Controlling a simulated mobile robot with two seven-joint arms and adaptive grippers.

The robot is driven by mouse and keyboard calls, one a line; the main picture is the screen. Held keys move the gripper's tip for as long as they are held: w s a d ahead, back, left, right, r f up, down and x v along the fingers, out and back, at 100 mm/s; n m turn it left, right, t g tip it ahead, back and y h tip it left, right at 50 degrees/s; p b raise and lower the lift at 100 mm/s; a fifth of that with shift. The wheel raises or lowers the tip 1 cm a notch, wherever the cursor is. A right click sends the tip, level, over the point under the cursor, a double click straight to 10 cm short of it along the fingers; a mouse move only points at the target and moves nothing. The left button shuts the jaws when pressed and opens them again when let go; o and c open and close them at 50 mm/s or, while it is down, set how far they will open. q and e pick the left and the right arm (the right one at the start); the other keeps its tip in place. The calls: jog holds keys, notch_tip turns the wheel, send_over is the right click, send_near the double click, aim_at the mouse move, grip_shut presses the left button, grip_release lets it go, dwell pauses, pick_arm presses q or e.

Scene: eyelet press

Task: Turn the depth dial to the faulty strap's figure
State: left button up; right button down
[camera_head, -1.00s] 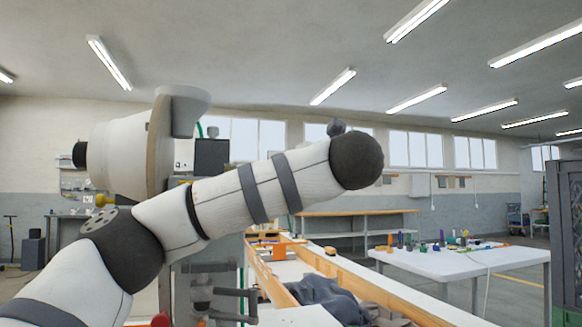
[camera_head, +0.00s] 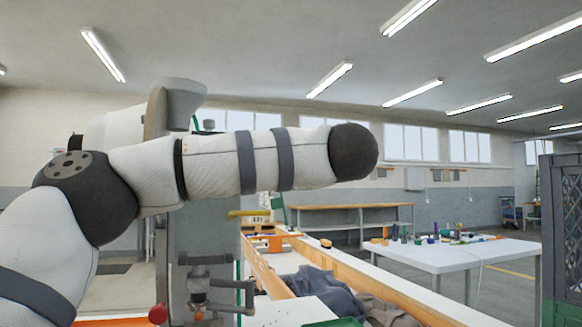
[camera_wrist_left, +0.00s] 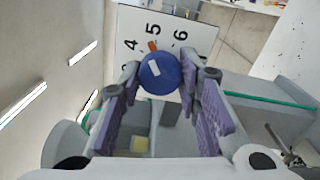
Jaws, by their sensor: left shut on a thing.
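The depth dial's blue knob (camera_wrist_left: 160,74), with a white mark on it, sits between my left gripper's purple-padded fingers (camera_wrist_left: 159,68) in the left wrist view. The fingers are shut on the knob. Behind it is a white dial plate (camera_wrist_left: 196,34) with the figures 4, 5 and 6 showing. An orange pointer (camera_wrist_left: 152,46) sticks out of the knob just below the 5, turned slightly towards the 4. Other figures are hidden or out of view. In the head view my left arm crosses in front of the grey press (camera_head: 215,240); its gripper and the dial cannot be made out. No strap is recognisable. My right gripper is not in view.
A wooden-edged bench (camera_head: 375,290) with dark cloth (camera_head: 322,290) lies right of the press. A white table (camera_head: 455,257) with small coloured items stands further right. A dark crate stack (camera_head: 562,235) is at the right edge.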

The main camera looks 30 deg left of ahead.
pick_arm(q)
jog(key=shift+m, duration=1.1)
jog(key=o, duration=1.1)
jog(key=shift+d, duration=0.1)
jog(key=v, duration=1.2)
